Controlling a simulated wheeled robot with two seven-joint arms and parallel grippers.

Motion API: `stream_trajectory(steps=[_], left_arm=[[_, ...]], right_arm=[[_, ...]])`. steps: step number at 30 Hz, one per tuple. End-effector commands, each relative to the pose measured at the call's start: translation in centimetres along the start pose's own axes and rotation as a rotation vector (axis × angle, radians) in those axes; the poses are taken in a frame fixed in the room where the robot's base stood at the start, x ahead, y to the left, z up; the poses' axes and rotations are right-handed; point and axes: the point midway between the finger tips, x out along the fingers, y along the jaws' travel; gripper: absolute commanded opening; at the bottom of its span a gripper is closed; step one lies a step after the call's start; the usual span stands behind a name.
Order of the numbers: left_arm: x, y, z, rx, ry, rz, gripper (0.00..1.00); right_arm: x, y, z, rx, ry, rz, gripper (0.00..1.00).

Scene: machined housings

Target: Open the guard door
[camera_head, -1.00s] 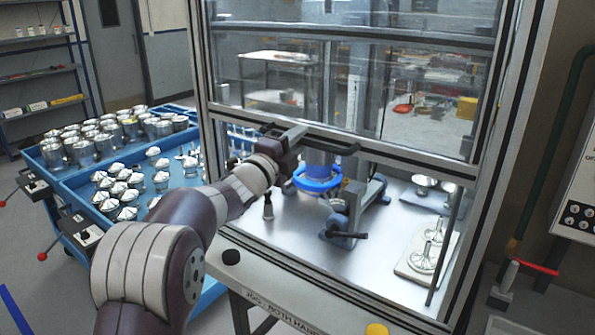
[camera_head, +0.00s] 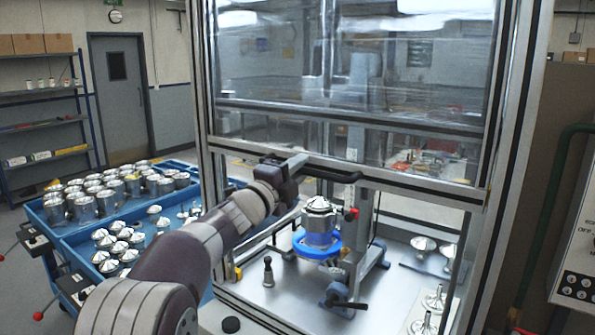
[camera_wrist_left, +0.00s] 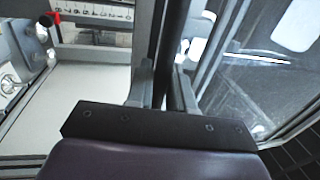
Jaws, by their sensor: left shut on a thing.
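The guard door (camera_head: 350,125) is a clear panel in a metal frame that slides up and down in the machine's frame. Its bottom rail sits partway up, with a gap below it. A dark bar handle (camera_head: 330,174) runs along that rail. My left gripper (camera_head: 292,165) is shut on the handle near its left end. In the left wrist view, the two fingers (camera_wrist_left: 160,90) stand on either side of the dark handle bar (camera_wrist_left: 170,45). The fingertips are small and partly hidden by the wrist in the head view. My right gripper is not in view.
Inside the machine, a silver housing (camera_head: 319,208) sits on a fixture with a blue ring (camera_head: 316,246). Several metal parts lie on the right of the machine's bed. A blue cart (camera_head: 70,240) with many housings stands at left. A control panel (camera_head: 578,270) is at far right.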

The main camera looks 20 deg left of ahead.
Motion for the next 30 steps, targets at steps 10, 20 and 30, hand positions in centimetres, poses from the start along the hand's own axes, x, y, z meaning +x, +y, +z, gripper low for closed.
stream_trajectory(steps=[10,20,30], left_arm=[[0.0,0.0,0.0,0.000,0.000,0.000,0.38],[-5.1,0.5,0.1,0.003,-0.003,-0.002,0.38],[-12.2,0.2,0.1,0.002,-0.001,-0.001,0.38]], right_arm=[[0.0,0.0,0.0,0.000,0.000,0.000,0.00],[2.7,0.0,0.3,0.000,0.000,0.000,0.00],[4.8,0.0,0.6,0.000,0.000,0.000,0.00]])
